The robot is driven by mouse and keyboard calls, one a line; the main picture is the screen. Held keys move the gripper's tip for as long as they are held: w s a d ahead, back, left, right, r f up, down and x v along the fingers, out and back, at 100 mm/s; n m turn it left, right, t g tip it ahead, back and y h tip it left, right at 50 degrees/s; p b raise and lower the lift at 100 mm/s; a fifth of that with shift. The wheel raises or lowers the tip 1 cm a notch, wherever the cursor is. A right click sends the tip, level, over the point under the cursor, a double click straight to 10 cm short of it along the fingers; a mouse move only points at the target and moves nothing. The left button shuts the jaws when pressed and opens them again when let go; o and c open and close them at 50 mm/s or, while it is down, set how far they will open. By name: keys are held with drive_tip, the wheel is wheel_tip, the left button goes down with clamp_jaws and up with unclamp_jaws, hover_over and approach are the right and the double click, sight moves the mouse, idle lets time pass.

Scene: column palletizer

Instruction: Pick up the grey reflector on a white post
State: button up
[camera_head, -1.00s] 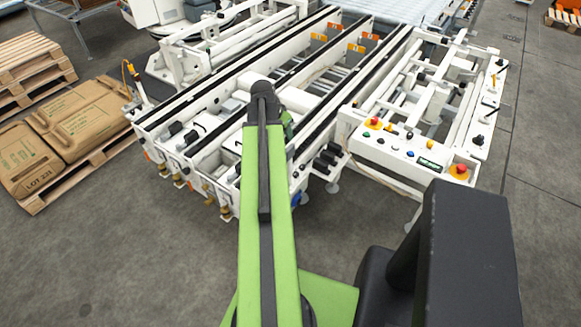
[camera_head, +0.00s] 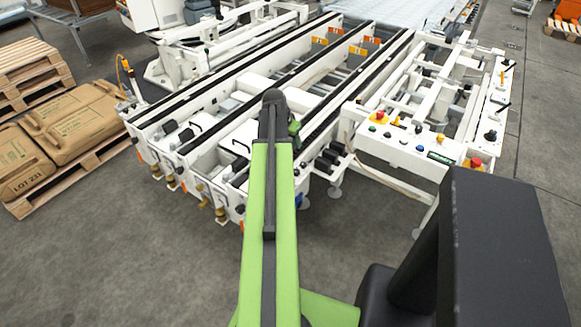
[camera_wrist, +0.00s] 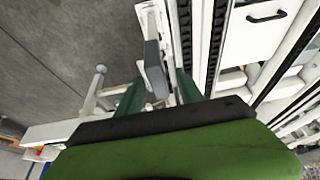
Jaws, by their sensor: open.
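In the wrist view, a grey flat block that looks like the reflector (camera_wrist: 156,69) sits on a white post (camera_wrist: 150,22) at the upper middle. My gripper (camera_wrist: 160,88) shows two dark green fingers, spread apart, with a dark edge and a green body below. The reflector appears between the fingers in this picture. I cannot tell how far it is from them in depth, and no contact is visible. In the head view my green arm reaches over the front of the conveyor and hides most of my gripper. I cannot make out the reflector there.
A white conveyor frame (camera_head: 205,185) with black rails stands ahead. A control panel (camera_head: 420,146) with coloured buttons is at the right. Brown sacks (camera_head: 75,120) lie on a pallet (camera_head: 62,183) at the left. The grey floor in front is clear.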

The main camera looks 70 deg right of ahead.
drive_tip(key=b+x, duration=0.1)
drive_tip(key=x, duration=0.2)
drive_tip(key=shift+b, duration=0.3)
drive_tip(key=shift+r, duration=0.15)
clamp_jaws()
drive_tip(key=shift+w, duration=0.1)
idle(0.7)
